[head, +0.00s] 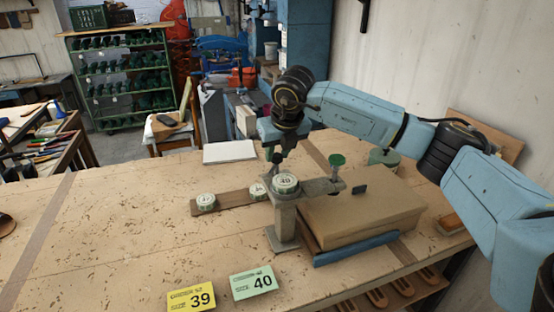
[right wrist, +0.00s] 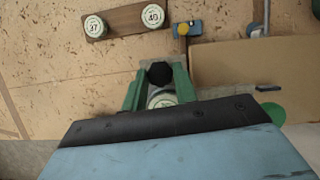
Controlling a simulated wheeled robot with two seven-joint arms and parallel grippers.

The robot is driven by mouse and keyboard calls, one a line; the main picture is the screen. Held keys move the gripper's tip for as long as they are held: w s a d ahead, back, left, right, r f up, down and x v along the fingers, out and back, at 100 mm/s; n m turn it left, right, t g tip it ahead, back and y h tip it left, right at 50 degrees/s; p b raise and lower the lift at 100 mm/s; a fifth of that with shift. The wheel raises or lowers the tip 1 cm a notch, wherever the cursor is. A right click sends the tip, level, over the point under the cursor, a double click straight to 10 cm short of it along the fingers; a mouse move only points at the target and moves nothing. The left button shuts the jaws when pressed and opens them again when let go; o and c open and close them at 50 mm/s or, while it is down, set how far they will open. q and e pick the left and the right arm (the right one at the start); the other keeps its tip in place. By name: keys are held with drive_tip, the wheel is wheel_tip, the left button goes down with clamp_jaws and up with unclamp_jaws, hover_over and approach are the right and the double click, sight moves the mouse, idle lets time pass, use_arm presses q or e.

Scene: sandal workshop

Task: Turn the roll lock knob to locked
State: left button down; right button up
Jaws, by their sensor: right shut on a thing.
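A fixture stands on the workbench, with a grey post (head: 284,222) and a flat grey arm. A pale round cap with a number (head: 285,183) sits over the post; a pale round cap (right wrist: 162,100) also shows between the fingers in the right wrist view. A dark round knob (right wrist: 160,73), seemingly the roll lock knob, sits between the green fingers there. My right gripper (head: 277,158) is at the fixture's top, shut, apparently on this knob. Its marking and turn angle cannot be read. A green knob (head: 337,160) stands on the arm's right end. My left gripper is not in view.
A wooden strip (head: 232,198) with two numbered caps lies left of the post. A cardboard box (head: 362,212) with a blue bar (head: 355,248) is close on the right. Yellow (head: 191,296) and green (head: 253,282) size cards lie in front. The bench's left is mostly clear.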

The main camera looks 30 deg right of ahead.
drive_tip(key=n+y+b, duration=0.1)
drive_tip(key=n, duration=0.2)
drive_tip(key=shift+d+n+y, duration=0.15)
drive_tip(key=shift+n+y, duration=0.15)
drive_tip(key=shift+d+n+g+y, duration=0.1)
drive_tip(key=shift+n+g+y, duration=0.45)
drive_tip(key=shift+n, duration=1.65)
drive_tip(key=shift+y, duration=0.25)
drive_tip(key=shift+t, duration=0.25)
drive_tip(key=o, duration=1)
drive_tip(key=shift+c, duration=0.2)
drive_tip(key=shift+r, duration=0.1)
drive_tip(key=v, duration=1.3)
drive_tip(key=shift+b, duration=0.45)
drive_tip(key=shift+d+r, duration=0.1)
